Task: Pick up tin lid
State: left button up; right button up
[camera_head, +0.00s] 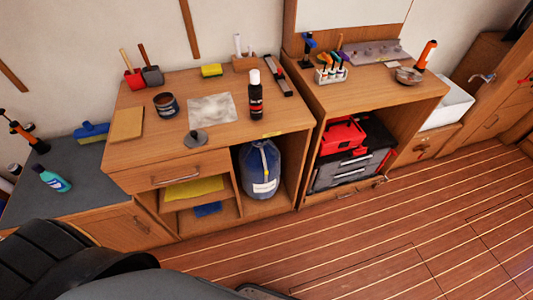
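A small grey disc with a short knob (195,138) lies near the front edge of the left wooden bench; it may be the tin lid, but I cannot tell for sure. An open dark tin (166,105) stands behind it to the left. A round, shiny metal piece (408,76) lies on the right bench and could also be a lid or a shallow dish. Neither of my grippers shows in the head view.
A blue bag (259,168) sits below. Open plank floor (400,225) lies in front.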

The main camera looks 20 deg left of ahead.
aim_at(195, 138)
jog(key=u, duration=1.45)
